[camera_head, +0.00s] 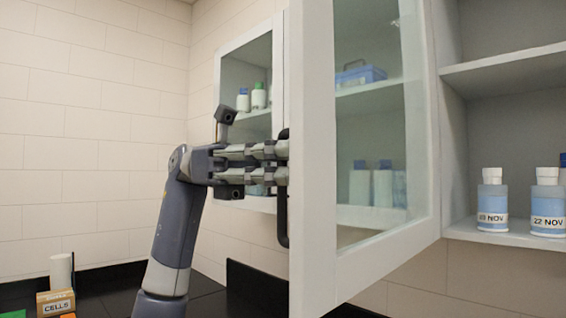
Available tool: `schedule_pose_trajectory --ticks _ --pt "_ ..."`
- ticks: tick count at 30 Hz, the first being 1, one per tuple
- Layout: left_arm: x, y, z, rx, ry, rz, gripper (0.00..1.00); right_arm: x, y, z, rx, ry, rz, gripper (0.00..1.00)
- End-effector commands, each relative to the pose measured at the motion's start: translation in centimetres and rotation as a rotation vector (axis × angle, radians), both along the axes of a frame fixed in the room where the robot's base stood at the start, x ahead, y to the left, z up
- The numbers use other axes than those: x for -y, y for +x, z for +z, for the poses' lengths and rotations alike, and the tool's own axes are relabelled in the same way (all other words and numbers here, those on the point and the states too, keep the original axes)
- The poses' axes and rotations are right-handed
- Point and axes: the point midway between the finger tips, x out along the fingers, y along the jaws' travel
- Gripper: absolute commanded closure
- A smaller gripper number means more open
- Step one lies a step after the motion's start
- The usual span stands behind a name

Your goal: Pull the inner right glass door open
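The glass door (312,160) has a white frame and stands swung open toward me, with its hinge side on the right at the cabinet. Its black vertical handle (283,222) is on the left edge of the frame. My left gripper (282,162) reaches the handle from the left with its fingers level. The fingertips cover the handle's upper middle and appear closed around it. The exact contact is partly hidden behind the fingers and the frame edge. My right gripper is not in view.
Open shelves (500,235) at the right hold labelled bottles (492,205). Another glass-fronted cabinet (248,45) with bottles is behind my gripper. A blue case (361,76) shows through the door's glass. A small box marked CELLS (56,303) sits on the dark counter at lower left.

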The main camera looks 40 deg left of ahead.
Motion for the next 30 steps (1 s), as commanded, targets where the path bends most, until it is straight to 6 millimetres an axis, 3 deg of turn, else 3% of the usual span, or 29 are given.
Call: schedule_pose_trajectory --ticks 2,4,5,17,30 --pt "0.0 0.0 0.2 0.000 -0.004 0.001 1.00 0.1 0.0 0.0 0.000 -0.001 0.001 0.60" --pt "0.0 0.0 0.2 0.000 -0.004 0.001 0.84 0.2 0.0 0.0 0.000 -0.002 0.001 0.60" --pt "0.0 0.0 0.1 0.000 -0.003 0.001 0.82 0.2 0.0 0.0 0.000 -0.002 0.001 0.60" --pt "-0.4 0.1 0.1 0.000 -0.002 0.002 0.82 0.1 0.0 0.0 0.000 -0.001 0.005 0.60" --pt "-7.5 0.9 0.2 0.000 -0.004 0.003 0.82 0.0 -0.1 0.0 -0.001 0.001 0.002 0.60"
